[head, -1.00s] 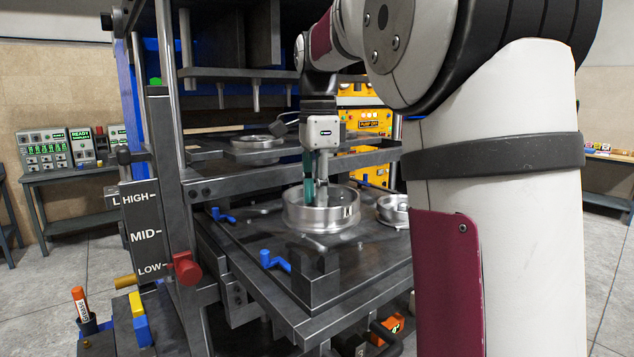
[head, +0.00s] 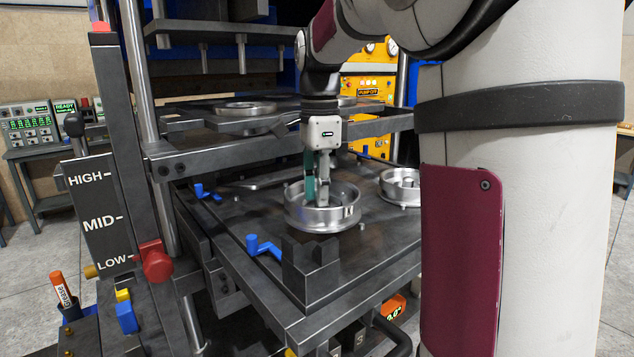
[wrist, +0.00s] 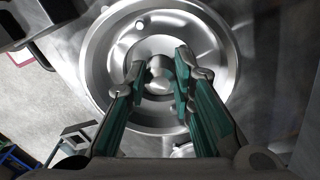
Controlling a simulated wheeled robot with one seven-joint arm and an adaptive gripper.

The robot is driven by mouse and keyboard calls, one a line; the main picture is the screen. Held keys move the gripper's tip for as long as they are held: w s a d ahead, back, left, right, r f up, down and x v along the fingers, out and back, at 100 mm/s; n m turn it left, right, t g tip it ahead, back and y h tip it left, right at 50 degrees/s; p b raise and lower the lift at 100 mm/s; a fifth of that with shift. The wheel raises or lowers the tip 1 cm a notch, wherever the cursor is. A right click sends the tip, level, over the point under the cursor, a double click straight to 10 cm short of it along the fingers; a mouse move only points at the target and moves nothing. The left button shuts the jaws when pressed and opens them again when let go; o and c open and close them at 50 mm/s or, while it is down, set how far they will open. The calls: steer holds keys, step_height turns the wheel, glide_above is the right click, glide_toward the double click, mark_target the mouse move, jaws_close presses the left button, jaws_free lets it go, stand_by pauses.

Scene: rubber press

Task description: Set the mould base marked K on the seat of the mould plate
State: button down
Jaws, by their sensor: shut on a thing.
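A round, shallow steel mould base (head: 340,217) with a raised rim is under my gripper, over the dark lower plate (head: 385,250) of the press. In the wrist view, the mould base (wrist: 105,85) shows a central knob (wrist: 160,75) between my fingers. My gripper (head: 318,198) points down inside the rim; in the wrist view, its green-padded fingers (wrist: 160,68) are shut on the knob. I cannot read a K on the base now. I cannot tell if its underside touches the plate. The seat is not clearly seen.
A second steel ring (head: 402,183) lies to the right, partly behind my arm. Another steel ring (head: 245,108) sits on the upper shelf. A dark bracket (head: 312,270) and a blue handle (head: 265,246) are near the front edge. Press columns stand left.

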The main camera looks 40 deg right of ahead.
steer(key=shift+f+b, duration=0.35)
steer(key=shift+f, duration=1.35)
steer(key=shift+a+p, duration=0.15)
steer(key=shift+p, duration=0.15)
stand_by(0.4)
steer(key=shift+f, duration=0.25)
stand_by(0.6)
steer(key=c, duration=1.3)
jaws_free()
steer(key=shift+f, duration=0.15)
steer(key=shift+r+p, duration=1.1)
steer(key=shift+r, duration=2.45)
